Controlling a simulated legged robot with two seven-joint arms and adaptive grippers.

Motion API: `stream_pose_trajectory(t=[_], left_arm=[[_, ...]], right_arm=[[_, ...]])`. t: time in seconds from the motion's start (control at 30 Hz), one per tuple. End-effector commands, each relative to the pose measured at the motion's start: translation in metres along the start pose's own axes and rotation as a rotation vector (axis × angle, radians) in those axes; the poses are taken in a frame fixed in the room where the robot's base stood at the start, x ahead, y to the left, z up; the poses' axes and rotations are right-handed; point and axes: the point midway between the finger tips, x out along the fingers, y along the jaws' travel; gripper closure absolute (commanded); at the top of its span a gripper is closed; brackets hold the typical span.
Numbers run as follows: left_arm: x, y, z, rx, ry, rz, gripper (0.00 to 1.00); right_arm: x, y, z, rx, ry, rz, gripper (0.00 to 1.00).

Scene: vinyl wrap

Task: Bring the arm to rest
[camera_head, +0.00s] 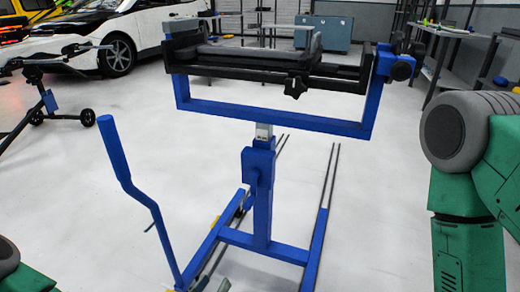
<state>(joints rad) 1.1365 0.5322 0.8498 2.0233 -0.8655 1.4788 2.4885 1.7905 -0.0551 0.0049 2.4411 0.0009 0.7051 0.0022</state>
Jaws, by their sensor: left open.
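Neither gripper's fingers show in the head view. A small piece of my left arm, dark grey and green, shows at the lower left corner. My right arm, green with a grey joint cap, is bent at the right edge, and its hand is out of the picture. Both visible arm parts are apart from the blue stand (262,205) in the middle. I see nothing held.
The blue stand carries a black clamp frame (265,70) on top and has a long blue lever (128,185) at its left. A black wheeled stand (45,95) and a white car (120,40) are behind left. Workbenches (450,32) stand back right. White floor (385,190) is clear beside the stand.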

Motion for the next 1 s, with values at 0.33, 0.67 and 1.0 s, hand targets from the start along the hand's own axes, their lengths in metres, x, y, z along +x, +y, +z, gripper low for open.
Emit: stream_pose_trajectory(t=[0.33,0.67,1.0], left_arm=[[-0.02,-0.036,-0.04,0.383,0.207,-0.144,0.55],[-0.09,-0.051,-0.101,1.172,0.506,-0.567,0.55],[-0.203,0.036,-0.107,2.08,0.722,-1.373,0.55]], right_arm=[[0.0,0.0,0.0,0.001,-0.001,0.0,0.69],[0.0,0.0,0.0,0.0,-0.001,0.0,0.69],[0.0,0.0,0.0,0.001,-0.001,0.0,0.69]])
